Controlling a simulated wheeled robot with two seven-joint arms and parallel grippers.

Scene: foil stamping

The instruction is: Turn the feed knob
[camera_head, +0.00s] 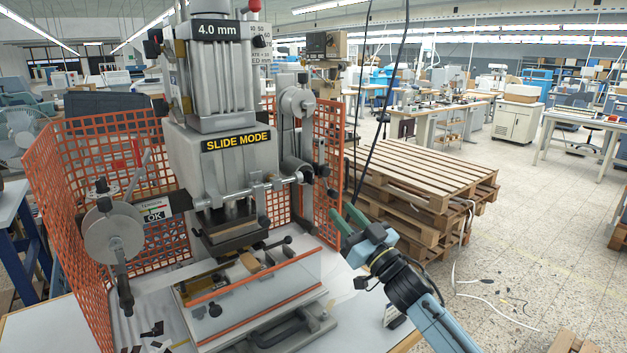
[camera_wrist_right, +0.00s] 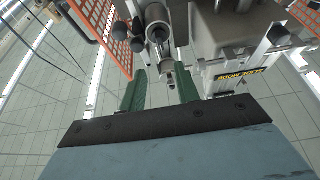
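The grey stamping press (camera_head: 220,155) stands at the left of the head view, with a "SLIDE MODE" label. On its right side is a cylindrical knob-like part (camera_head: 297,170) with a dark end; which part is the feed knob is not marked. My right gripper (camera_head: 347,217) has green fingers spread apart, empty, below and right of that part. In the right wrist view the gripper (camera_wrist_right: 161,82) is open, and a small round shaft end (camera_wrist_right: 169,76) shows between its fingertips, apparently beyond them. Contact cannot be seen. My left gripper is not in view.
An orange mesh guard (camera_head: 328,150) stands behind and beside the press, near my right gripper. A grey reel (camera_head: 113,236) is at the left. A slanted plate with orange rails (camera_head: 262,295) lies in front. Stacked wooden pallets (camera_head: 425,175) stand to the right, with open floor beyond.

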